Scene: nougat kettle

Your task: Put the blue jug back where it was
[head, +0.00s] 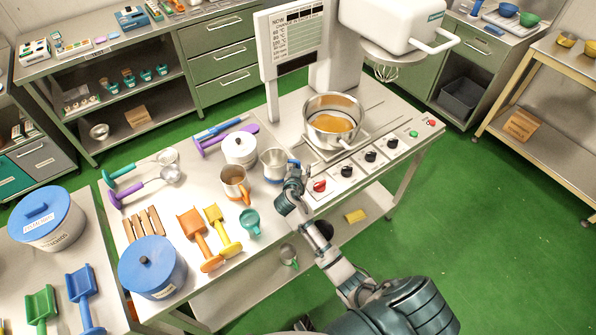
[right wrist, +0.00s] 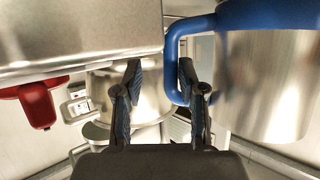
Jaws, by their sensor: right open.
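The blue jug (head: 272,165) is a metal jug with a blue handle. It stands upright on the steel table beside the kettle's control panel. In the right wrist view its metal body (right wrist: 268,85) fills the right side, and its blue handle (right wrist: 172,62) reaches in between my fingers, nearer the right-hand one. My right gripper (head: 297,172) is at the handle side of the jug; it also shows in the right wrist view (right wrist: 160,70) with its fingers apart. The gripper hides part of the handle in the head view. My left gripper is not seen.
The kettle pan (head: 333,119) stands behind the panel with its red knob (head: 320,186). An orange-handled jug (head: 235,184), a white lidded pot (head: 239,148) and a teal cup (head: 250,223) are close to the jug. Scoops and a blue tub (head: 152,267) crowd the left.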

